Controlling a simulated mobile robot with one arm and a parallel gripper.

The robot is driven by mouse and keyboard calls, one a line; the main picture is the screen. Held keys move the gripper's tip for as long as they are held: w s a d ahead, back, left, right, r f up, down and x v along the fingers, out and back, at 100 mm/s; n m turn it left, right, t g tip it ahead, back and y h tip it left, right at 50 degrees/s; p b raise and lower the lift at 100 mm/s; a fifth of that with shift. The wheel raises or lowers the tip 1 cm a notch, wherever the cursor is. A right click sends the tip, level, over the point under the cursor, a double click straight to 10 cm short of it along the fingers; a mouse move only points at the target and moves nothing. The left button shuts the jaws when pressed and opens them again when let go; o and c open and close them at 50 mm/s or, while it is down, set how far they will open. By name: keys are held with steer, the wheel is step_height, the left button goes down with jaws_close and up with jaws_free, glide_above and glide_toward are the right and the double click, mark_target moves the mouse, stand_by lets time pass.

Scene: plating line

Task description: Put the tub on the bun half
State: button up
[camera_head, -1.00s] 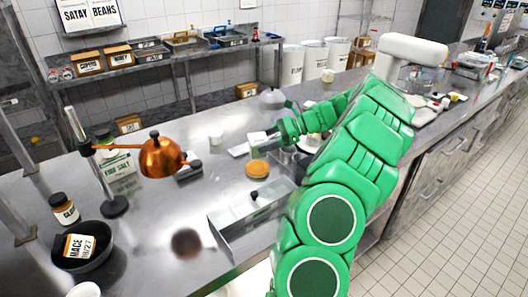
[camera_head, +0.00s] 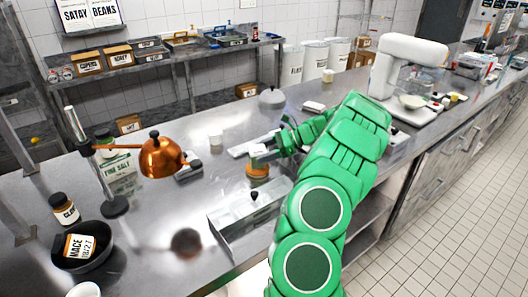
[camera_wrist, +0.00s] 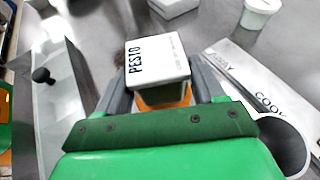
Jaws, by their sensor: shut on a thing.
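The tub (camera_wrist: 157,62) is a small white container with "PESTO" printed on its lid. It stands between the two grey fingers of my gripper (camera_wrist: 158,78), which are shut on it. In the head view the white tub (camera_head: 258,150) is right above the orange-brown bun half (camera_head: 258,171). In the wrist view a strip of the bun half (camera_wrist: 163,98) shows below the tub, and the rest is hidden. I cannot tell whether the tub touches the bun half or hangs just over it.
A steel box with a black knob (camera_head: 247,211) stands just in front of the bun half. A copper heat lamp (camera_head: 160,157) hangs to the left. A white cup (camera_head: 216,139) and a flat labelled packet (camera_wrist: 243,83) are close by.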

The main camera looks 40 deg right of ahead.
steer(key=o, duration=1.4)
steer(key=shift+r, duration=0.1)
steer(key=v, duration=1.2)
